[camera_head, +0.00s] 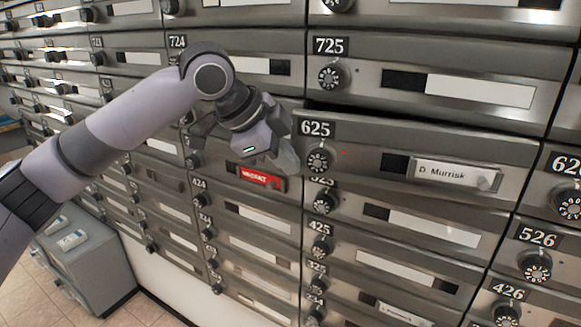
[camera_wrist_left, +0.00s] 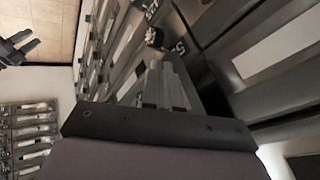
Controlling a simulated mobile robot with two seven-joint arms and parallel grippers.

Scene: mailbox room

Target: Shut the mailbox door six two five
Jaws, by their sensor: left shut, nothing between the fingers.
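Mailbox door 625 (camera_head: 375,180) has a round dial and a label reading "D. Murrisk". It stands a little out from the cabinet, with a dark gap along its top edge in the head view. My left gripper (camera_head: 288,155) is shut and empty, at the left edge of door 625 beside its number plate. I cannot tell whether it touches the door. In the left wrist view, the shut fingers (camera_wrist_left: 165,88) lie close along the mailbox fronts, below a dial. The door's left edge is partly behind the gripper.
A red label (camera_head: 262,177) marks the box to the left. A grey bin (camera_head: 85,255) stands on the tiled floor at lower left. A dark pronged part (camera_wrist_left: 18,48) shows in the wrist view.

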